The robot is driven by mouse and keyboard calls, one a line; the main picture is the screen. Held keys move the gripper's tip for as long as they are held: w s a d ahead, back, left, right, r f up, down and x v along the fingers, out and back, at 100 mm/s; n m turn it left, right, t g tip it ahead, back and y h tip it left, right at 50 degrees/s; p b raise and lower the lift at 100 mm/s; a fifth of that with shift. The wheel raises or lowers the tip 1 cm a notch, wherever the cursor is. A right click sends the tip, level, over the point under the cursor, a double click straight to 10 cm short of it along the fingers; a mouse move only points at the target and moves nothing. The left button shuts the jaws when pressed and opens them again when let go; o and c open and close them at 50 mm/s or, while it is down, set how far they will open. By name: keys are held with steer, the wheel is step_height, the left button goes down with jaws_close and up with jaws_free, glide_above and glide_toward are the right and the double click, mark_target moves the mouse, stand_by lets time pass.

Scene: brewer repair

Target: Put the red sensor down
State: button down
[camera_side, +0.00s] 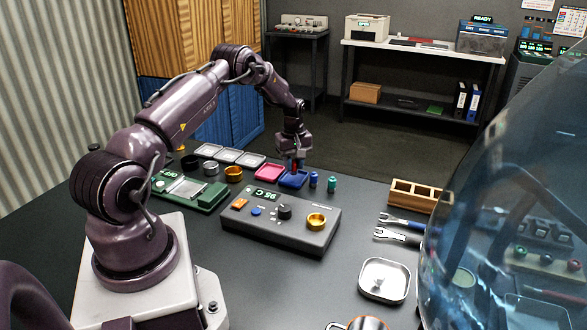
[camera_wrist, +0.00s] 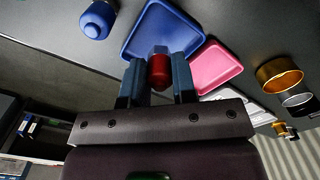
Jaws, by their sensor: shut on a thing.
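My gripper (camera_side: 294,157) points down at the far side of the table and is shut on the red sensor (camera_wrist: 159,71). In the wrist view, the sensor sits between the two blue-grey fingers of my gripper (camera_wrist: 158,75), its rounded red end showing. The blue tray (camera_wrist: 188,40) lies behind the sensor in that view. In the side view, the gripper and sensor are over the blue tray (camera_side: 299,183). I cannot tell whether the sensor touches the tray.
A pink tray (camera_side: 269,172) lies left of the blue one. A blue cylinder (camera_side: 313,180) and a teal one (camera_side: 332,184) stand close on the right. A grey control box (camera_side: 281,237) reading 95 C is nearer the camera. A green scale (camera_side: 207,197) is left.

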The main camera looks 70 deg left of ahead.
steer(key=shift+f, duration=0.9)
steer(key=c, duration=0.9)
jaws_free()
steer(key=shift+f, duration=0.15)
